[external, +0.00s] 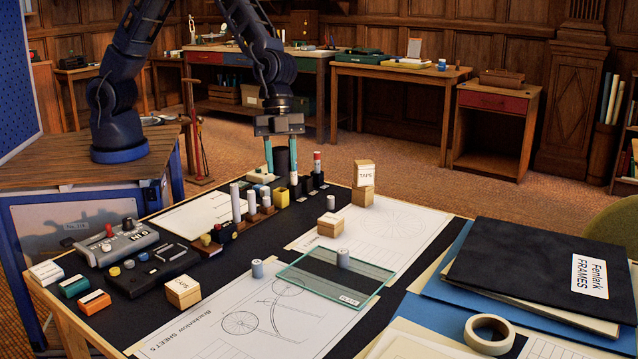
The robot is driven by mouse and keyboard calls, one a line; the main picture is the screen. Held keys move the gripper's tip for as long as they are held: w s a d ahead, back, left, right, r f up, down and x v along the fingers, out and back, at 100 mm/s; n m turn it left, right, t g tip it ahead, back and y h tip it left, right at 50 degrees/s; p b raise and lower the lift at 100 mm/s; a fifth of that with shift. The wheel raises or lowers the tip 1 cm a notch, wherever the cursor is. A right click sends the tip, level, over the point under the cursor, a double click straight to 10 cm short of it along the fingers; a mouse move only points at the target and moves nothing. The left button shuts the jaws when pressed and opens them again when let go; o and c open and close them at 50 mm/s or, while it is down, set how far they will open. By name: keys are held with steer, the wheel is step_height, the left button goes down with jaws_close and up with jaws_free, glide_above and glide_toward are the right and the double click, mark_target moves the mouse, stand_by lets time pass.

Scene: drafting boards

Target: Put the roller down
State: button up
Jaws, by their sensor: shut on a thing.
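My gripper (281,158) points down over the back of the dark drafting board (215,277). Its two teal fingers are shut on a dark upright piece (282,164), which I take to be the roller.
White cylinders (236,203) stand in a row left of my gripper. A box marked TAPE (364,175) stands on another block to the right. Paper sheets (420,225) leave open room at right.

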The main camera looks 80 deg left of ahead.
steer(key=shift+d+r, duration=0.1)
steer(key=shift+r, duration=0.35)
steer(key=r, duration=0.1)
glide_above(320, 279)
steer(key=a, duration=0.2)
steer(key=shift+m, duration=0.3)
steer(key=f, duration=2)
steer(key=shift+d, duration=0.4)
steer(key=o, duration=1)
steer(key=shift+f, duration=0.1)
